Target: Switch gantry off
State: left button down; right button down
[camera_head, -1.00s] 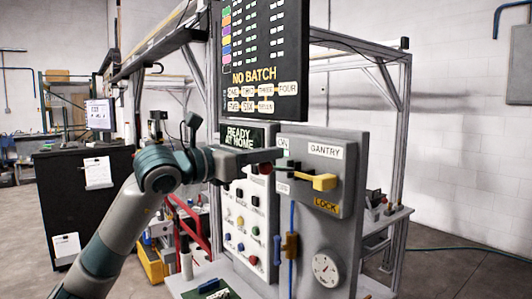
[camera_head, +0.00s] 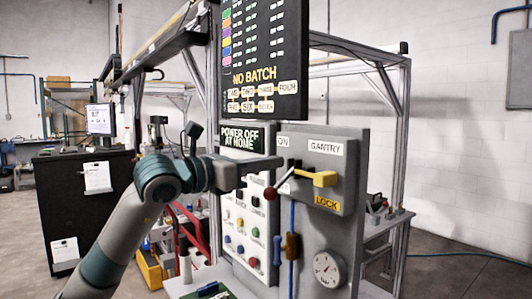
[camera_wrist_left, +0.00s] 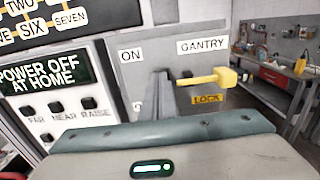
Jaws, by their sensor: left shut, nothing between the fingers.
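The grey gantry switch panel (camera_head: 345,179) carries "ON", "GANTRY" and "LOCK" labels. A lever with a red knob (camera_head: 270,194) slants down to the left from its pivot. A yellow lock handle (camera_head: 319,178) sticks out at the right of the pivot; it also shows in the wrist view (camera_wrist_left: 208,78). The small display (camera_head: 243,138) reads "POWER OFF AT HOME". My left gripper (camera_head: 270,162) is shut and empty, just above the red knob and left of the yellow handle. In the wrist view its fingers (camera_wrist_left: 160,85) hide the lever. My right gripper is not in view.
A large batch board (camera_head: 263,62) hangs above the panel. Left of the panel is a board of coloured buttons (camera_head: 240,221). A dial gauge (camera_head: 327,269) sits below. A black cabinet (camera_head: 85,205) stands at the left, and the floor at right is clear.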

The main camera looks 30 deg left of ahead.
pick_arm(q)
jog(key=shift+s+a+r, duration=0.2)
jog(key=shift+s+r, duration=0.15)
jog(key=shift+s, duration=0.15)
jog(key=shift+s+a+r, duration=0.2)
jog(key=shift+s+r, duration=0.15)
jog(key=shift+s, duration=0.1)
jog(key=b+v, duration=0.4)
jog(key=v, duration=0.3)
dwell(0.8)
